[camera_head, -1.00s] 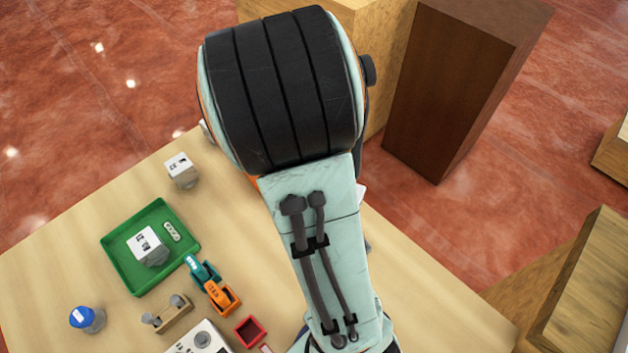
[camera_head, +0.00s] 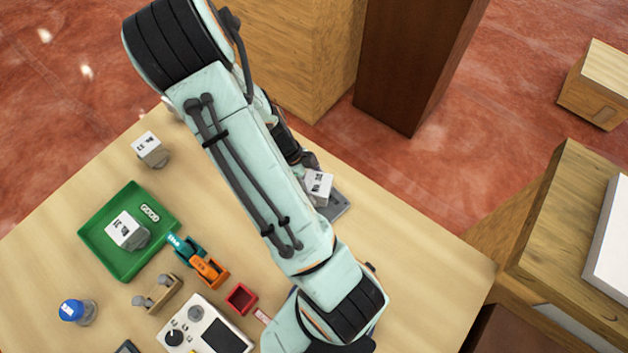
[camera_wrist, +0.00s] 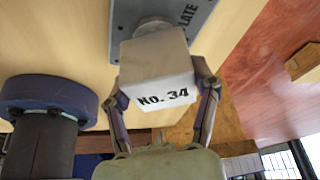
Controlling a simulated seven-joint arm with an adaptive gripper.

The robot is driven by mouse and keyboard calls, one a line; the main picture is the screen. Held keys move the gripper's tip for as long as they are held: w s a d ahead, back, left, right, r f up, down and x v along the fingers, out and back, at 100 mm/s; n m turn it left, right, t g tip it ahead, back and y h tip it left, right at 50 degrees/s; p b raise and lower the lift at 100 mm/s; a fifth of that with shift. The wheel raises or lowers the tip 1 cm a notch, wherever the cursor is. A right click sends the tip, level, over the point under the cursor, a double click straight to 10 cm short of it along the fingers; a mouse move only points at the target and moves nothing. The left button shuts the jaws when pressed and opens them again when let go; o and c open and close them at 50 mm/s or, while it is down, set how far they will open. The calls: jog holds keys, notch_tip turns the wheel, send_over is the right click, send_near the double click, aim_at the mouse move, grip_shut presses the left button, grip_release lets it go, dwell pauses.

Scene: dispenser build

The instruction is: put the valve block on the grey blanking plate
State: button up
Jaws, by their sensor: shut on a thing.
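My gripper (camera_wrist: 158,82) is shut on a white block (camera_wrist: 155,62) marked NO. 34, with one finger on each side. In the head view the held block (camera_head: 319,185) shows just right of my arm. The grey plate (camera_head: 341,204) lies on the table beside and partly behind it. In the wrist view the plate (camera_wrist: 190,16), lettered PLATE, is partly hidden by the block. The block overlaps the plate's edge in both views; I cannot tell whether they touch. My fingers are mostly hidden in the head view.
A green tray (camera_head: 103,262) holds another white-topped block (camera_head: 126,230). One more such block (camera_head: 150,148) stands behind it. Clamps (camera_head: 198,260), a red box (camera_head: 241,298) and a blue-capped jar (camera_head: 77,312) stand nearby. A blue-collared post (camera_wrist: 45,95) is left of the held block.

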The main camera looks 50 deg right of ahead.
jog(key=shift+f, duration=0.1)
jog(key=o, duration=1.2)
jog(key=shift+o, duration=0.2)
jog(key=w+a+r+n+t+y, duration=0.1)
jog(key=w+a+r+n, duration=0.15)
jog(key=r, duration=0.45)
jog(key=w+a+r+n, duration=0.2)
jog(key=a+r+n, duration=0.1)
jog(key=r, duration=0.3)
jog(key=s+a+r+n+t, duration=0.1)
jog(key=s+a+r+n, duration=0.2)
jog(key=a+n, duration=0.4)
jog(key=s+a+r+n+t+y, duration=0.1)
jog(key=s+a+n, duration=0.5)
jog(key=n, duration=1.4)
notch_tip(320, 180, up, 2)
jog(key=shift+s+a+r+t+y, duration=0.25)
jog(key=shift+a+t+y, duration=0.05)
jog(key=shift+a+t, duration=0.2)
